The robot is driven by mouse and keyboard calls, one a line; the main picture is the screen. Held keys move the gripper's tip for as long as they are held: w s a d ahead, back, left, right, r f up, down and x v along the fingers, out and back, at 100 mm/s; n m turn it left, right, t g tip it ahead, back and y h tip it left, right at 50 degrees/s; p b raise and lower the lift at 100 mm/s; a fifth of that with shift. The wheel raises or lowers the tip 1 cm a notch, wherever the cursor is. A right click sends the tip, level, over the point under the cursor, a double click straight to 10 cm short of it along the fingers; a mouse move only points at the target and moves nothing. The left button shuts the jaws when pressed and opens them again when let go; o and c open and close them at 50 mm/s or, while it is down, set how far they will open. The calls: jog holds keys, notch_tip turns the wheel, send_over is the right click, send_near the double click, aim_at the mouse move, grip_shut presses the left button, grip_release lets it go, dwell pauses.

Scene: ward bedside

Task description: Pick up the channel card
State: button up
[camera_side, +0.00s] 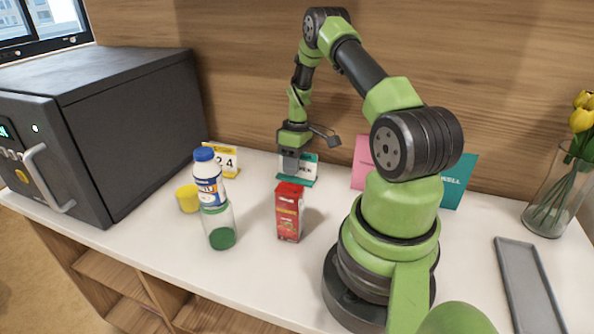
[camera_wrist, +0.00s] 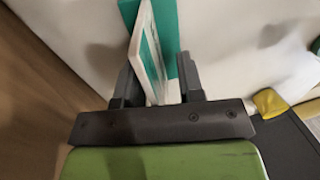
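The channel card (camera_side: 305,169) appears to be the small white and teal card standing on a teal base near the back wall; its lettering is partly hidden. My gripper (camera_side: 291,163) is low over it, pointing down, and covers part of its face. In the wrist view, the card (camera_wrist: 148,48) stands edge-on between the two fingers of my gripper (camera_wrist: 157,68), with its teal base (camera_wrist: 165,14) beyond. The fingers are apart, one on each side. A gap shows on the right; I cannot tell whether the left finger touches the card.
A yellow calendar (camera_side: 221,160) and yellow cup (camera_side: 188,198) are left, beside a dark cabinet (camera_side: 130,130). Pink (camera_side: 362,162) and teal (camera_side: 459,180) cards, a tulip vase (camera_side: 553,200) and a grey tray (camera_side: 527,285) are right.

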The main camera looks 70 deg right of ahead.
jog(key=shift+f, duration=0.1)
jog(key=shift+c, duration=0.4)
grip_shut()
jog(key=shift+r, duration=0.4)
notch_tip(320, 180, up, 3)
jog(key=shift+r, duration=0.1)
jog(key=w+a, duration=0.2)
jog(key=w, duration=0.3)
jog(key=w+a, duration=0.3)
jog(key=w, duration=0.2)
jog(key=w+a, duration=0.3)
jog(key=w, duration=0.3)
jog(key=shift+a+f, duration=0.15)
jog(key=shift+f, duration=0.05)
